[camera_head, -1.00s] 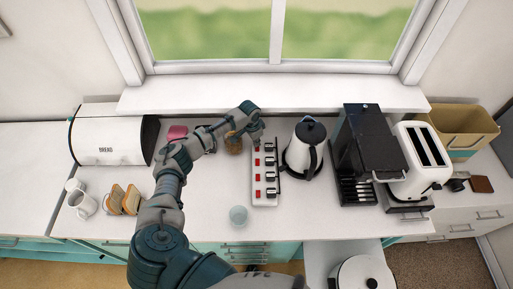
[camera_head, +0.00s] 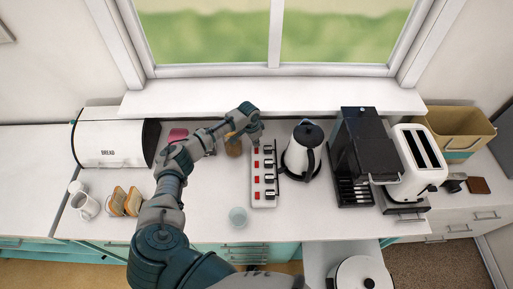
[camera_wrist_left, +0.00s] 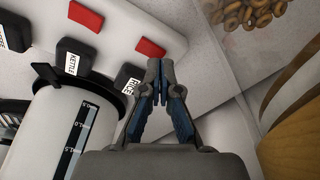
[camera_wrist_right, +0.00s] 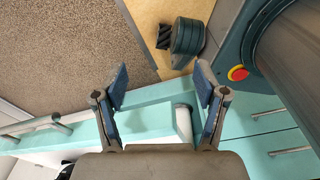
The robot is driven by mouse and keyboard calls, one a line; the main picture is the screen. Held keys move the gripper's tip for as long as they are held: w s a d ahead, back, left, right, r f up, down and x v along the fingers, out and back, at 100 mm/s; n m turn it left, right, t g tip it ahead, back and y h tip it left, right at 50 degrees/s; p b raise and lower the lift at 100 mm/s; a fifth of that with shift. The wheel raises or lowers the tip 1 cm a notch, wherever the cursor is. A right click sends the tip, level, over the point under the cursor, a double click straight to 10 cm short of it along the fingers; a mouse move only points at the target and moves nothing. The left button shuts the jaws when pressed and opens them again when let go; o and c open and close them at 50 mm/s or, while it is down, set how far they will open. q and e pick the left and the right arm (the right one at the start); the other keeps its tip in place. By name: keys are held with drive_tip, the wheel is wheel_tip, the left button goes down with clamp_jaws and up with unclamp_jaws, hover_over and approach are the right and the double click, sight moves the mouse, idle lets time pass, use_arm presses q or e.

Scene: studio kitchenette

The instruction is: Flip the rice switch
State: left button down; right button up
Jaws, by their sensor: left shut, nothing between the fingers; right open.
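A white power strip (camera_head: 263,199) with red switches and black labelled plugs lies on the counter; it also shows in the left wrist view (camera_wrist_left: 180,70). One plug is labelled KETTLE (camera_wrist_left: 72,58). The end plug's label (camera_wrist_left: 128,88) appears to read RICE. The red switch (camera_wrist_left: 149,48) beside that end plug is close to my left gripper (camera_wrist_left: 160,64), whose fingertips are together and empty. Contact cannot be told. In the head view my left gripper (camera_head: 256,137) is over the strip's far end. My right gripper (camera_wrist_right: 163,78) is open and empty, low before teal drawers.
A white kettle (camera_head: 296,158) stands right of the strip, close to the left gripper. Further right are a black coffee machine (camera_head: 370,140) and a toaster (camera_head: 410,170). A glass (camera_head: 238,217) stands left of the strip's near end. A jar (camera_head: 233,147) stands behind the arm.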

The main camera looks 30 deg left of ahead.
use_arm(q)
wheel_tip(320, 180, up, 3)
drive_tip(key=shift+f+p, duration=0.1)
drive_tip(key=shift+p, duration=0.55)
drive_tip(key=shift+d+r, duration=0.15)
drive_tip(key=shift+r, duration=0.9)
drive_tip(key=shift+s+f, duration=0.1)
